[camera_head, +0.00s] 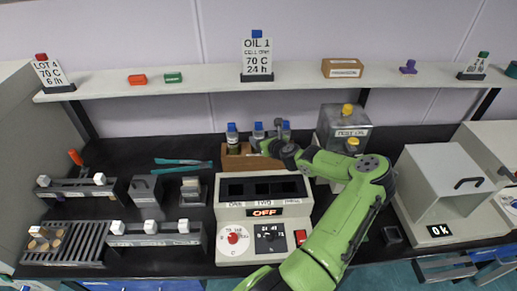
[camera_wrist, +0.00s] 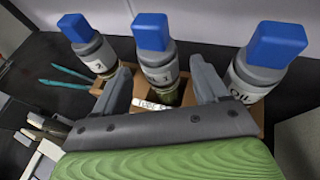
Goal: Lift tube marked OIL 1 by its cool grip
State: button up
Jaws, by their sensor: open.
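Three tubes with square blue caps and grey collars stand upright in a wooden rack (camera_head: 235,161) at the back of the bench. In the wrist view they are a left tube (camera_wrist: 92,48) marked 2, a middle tube (camera_wrist: 158,62) whose mark is hard to read, and a right tube (camera_wrist: 252,78) whose label begins with OIL. I cannot tell which one is OIL 1. My gripper (camera_wrist: 163,82) is open and empty, its fingers apart in front of the middle tube. In the head view my gripper (camera_head: 278,137) hides part of the rack's right side.
A block heater (camera_head: 230,214) reading OFF stands in front of the rack. A grey canister (camera_head: 342,116) stands to the right, and teal tongs (camera_head: 183,162) lie to the left. An OIL 1 card (camera_head: 256,56) stands on the shelf (camera_head: 205,80) above.

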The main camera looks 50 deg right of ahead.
aim_at(261, 137)
jog(key=x, duration=0.3)
jog(key=shift+f, duration=0.1)
jog(key=shift+s, duration=0.1)
jog(key=shift+c, duration=0.6)
grip_shut()
